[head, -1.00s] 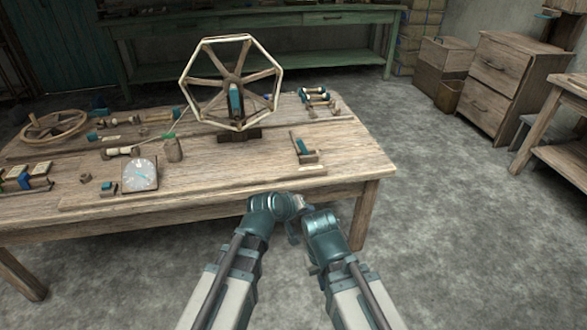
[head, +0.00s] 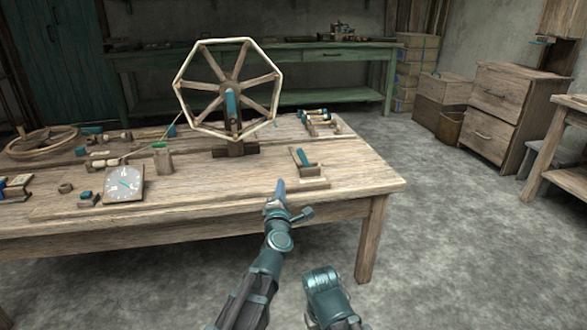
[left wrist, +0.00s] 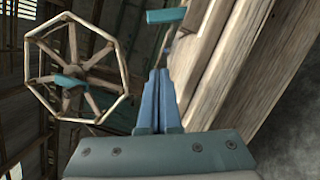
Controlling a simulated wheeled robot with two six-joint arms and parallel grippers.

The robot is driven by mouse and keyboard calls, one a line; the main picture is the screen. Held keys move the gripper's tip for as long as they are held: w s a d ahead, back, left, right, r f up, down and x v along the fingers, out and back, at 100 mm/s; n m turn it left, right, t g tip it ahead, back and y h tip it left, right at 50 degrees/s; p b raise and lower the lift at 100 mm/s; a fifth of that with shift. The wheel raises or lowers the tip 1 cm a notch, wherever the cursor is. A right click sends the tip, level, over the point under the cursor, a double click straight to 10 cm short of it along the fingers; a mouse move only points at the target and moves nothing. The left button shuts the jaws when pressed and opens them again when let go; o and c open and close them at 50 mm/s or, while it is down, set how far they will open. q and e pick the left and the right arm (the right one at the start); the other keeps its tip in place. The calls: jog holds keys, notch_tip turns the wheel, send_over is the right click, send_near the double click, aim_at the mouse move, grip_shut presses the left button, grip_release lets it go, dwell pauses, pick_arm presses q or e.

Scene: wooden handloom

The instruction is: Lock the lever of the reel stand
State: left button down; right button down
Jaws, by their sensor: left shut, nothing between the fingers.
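The octagonal wooden reel (head: 180,92) stands upright at the middle of the table, with a teal upright part (head: 231,104) at its hub and a dark wooden base (head: 236,149). A small wooden block (head: 312,184) with a tilted teal lever (head: 302,157) sits nearer the front right edge. My left gripper (head: 281,186) is shut and empty, pointing forward just left of and in front of that block. In the left wrist view its fingers (left wrist: 158,88) are together; a teal bar (left wrist: 166,16) lies beyond them and the reel (left wrist: 38,92) is at left. My right gripper's fingers are hidden.
A white dial (head: 124,183), small blocks and a wooden ring (head: 40,142) occupy the table's left side. Several spools (head: 318,122) lie right of the reel. The table's front right top (head: 365,187) is clear. A green bench (head: 150,75) stands behind.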

aim_at(304, 160)
dwell(0.4)
pick_arm(q)
jog(key=w, duration=0.6)
jog(key=w+r+p, duration=0.1)
jog(key=w, duration=0.3)
jog(key=shift+a, duration=0.15)
jog(key=d, duration=0.1)
jog(key=d+r+p, duration=0.1)
jog(key=d, duration=0.1)
jog(key=shift+w+r+p, duration=0.35)
jog(key=shift+w+p, duration=0.05)
jog(key=shift+d, duration=0.2)
jog(key=shift+d+r, duration=0.1)
jog(key=shift+r, duration=0.05)
jog(key=shift+d+r+m+p, duration=0.1)
jog(key=shift+m+p, duration=0.2)
jog(key=shift+p, duration=0.1)
